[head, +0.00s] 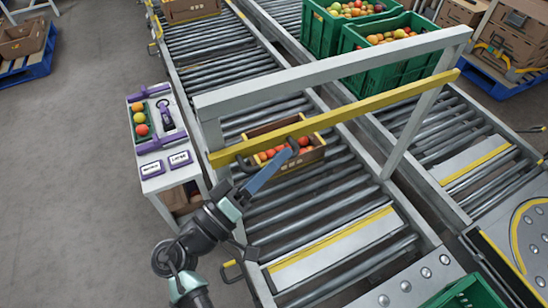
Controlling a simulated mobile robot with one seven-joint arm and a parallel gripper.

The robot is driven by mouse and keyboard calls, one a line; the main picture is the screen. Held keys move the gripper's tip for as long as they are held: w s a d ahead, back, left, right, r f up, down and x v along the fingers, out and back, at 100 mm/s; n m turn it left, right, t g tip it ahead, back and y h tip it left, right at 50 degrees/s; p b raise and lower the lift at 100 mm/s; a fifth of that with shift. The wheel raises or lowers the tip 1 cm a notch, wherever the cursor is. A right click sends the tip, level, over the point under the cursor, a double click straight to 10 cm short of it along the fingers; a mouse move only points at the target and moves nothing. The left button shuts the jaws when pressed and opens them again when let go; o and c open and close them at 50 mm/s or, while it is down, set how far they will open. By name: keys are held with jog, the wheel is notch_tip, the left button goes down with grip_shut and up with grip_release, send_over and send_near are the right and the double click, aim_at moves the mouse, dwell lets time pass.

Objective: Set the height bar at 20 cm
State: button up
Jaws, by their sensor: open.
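The yellow height bar (366,107) spans the roller conveyor below the white top beam (335,71) of a gantry frame. It lies level between the gantry's two posts, with the left post (212,137) close to my arm. No height scale can be read in this view. My gripper (268,156) is open, at the near side of the bar towards its left end. Whether it touches the bar cannot be told. Behind and below lies a box of tomatoes (313,155) on the rollers, partly hidden by the bar and my gripper.
A yellow handle (230,266) sticks out near my arm.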

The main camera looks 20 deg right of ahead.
grip_shut()
dwell(1.4)
